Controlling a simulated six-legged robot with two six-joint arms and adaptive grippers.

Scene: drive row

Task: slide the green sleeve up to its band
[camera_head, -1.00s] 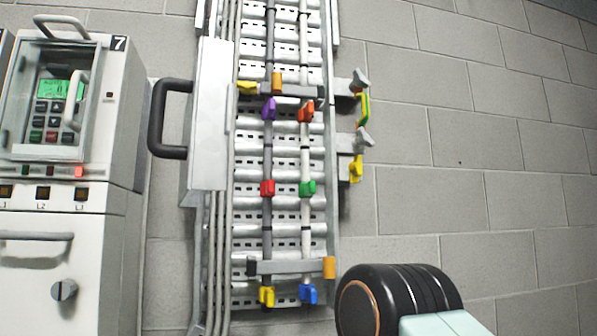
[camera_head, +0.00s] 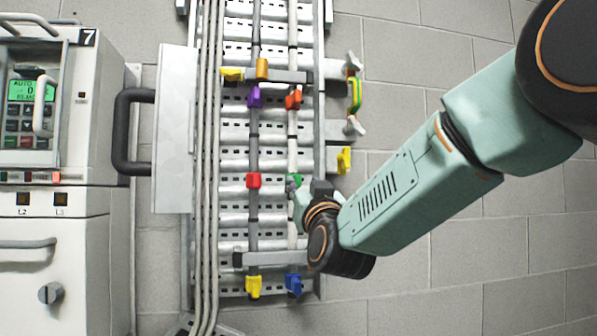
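The green sleeve (camera_head: 293,179) is on the light upright cable (camera_head: 293,150), right of the dark cable, below the orange-red sleeve (camera_head: 293,99). My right gripper (camera_head: 298,192) is at the green sleeve from below and right and hides part of it. Its fingers are small and overlap the sleeve, so I cannot tell whether they are open, shut or touching it. The sleeve's band is too small to make out clearly. My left gripper is not in view.
A red sleeve (camera_head: 254,181) and a purple sleeve (camera_head: 254,97) sit on the dark cable close by. A blue sleeve (camera_head: 293,284) is below. A metal cover with a black handle (camera_head: 128,133) stands left. Yellow-green parts (camera_head: 354,96) stick out right.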

